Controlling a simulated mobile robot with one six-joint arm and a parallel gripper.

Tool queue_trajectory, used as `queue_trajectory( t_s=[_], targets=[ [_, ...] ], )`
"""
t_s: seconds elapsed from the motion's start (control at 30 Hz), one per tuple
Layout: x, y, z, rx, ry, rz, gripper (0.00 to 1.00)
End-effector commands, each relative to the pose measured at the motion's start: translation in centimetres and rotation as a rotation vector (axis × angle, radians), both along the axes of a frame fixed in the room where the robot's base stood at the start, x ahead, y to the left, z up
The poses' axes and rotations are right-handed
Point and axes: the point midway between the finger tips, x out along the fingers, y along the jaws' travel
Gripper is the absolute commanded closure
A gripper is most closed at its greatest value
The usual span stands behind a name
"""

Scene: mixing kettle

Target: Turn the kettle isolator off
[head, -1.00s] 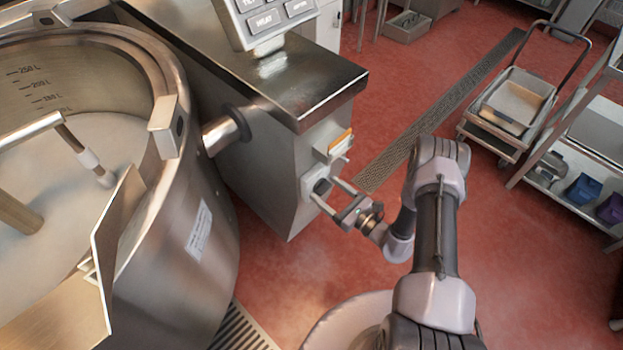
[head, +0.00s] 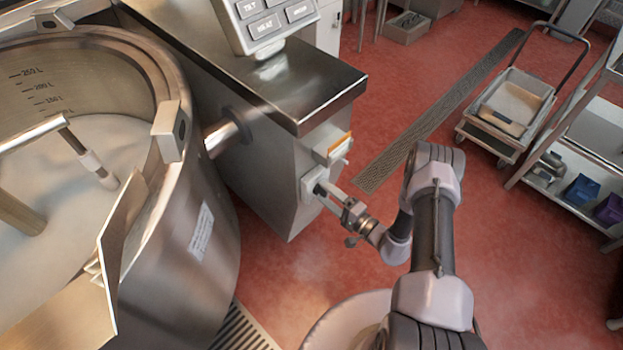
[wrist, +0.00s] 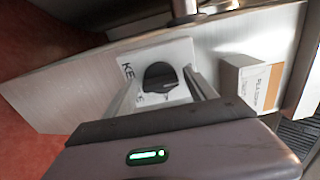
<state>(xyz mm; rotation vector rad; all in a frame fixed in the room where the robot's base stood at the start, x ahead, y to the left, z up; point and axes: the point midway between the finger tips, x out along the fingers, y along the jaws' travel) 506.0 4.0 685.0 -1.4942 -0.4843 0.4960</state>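The kettle isolator is a black rotary knob (wrist: 160,77) on a pale plate (wrist: 182,52) with partly covered lettering that starts "KE". It sits on the end face of the steel cabinet; in the head view the plate (head: 308,186) shows beside my fingers. My gripper (head: 325,192) reaches it from the right. In the wrist view my gripper (wrist: 163,82) has a finger on each side of the knob, with small gaps apparent. The fingers are apart; I cannot tell whether either touches the knob. The lower part of the plate is hidden by my gripper.
A box with an orange-edged label (wrist: 252,85) sticks out beside the plate. The large steel kettle (head: 190,250) stands at left, and a keypad panel (head: 265,22) tops the cabinet (head: 250,80).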

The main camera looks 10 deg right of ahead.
Motion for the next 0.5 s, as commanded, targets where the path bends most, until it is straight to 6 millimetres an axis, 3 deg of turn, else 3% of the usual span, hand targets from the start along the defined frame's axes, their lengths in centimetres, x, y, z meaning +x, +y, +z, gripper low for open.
queue_trajectory(
  t_s=[0.33, 0.5],
  targets=[
    [-0.2, -0.2, 0.0, 0.002, 0.002, -0.001, 0.26],
    [-2.3, -1.9, 0.1, 0.003, 0.002, -0.005, 0.26]
  ],
)
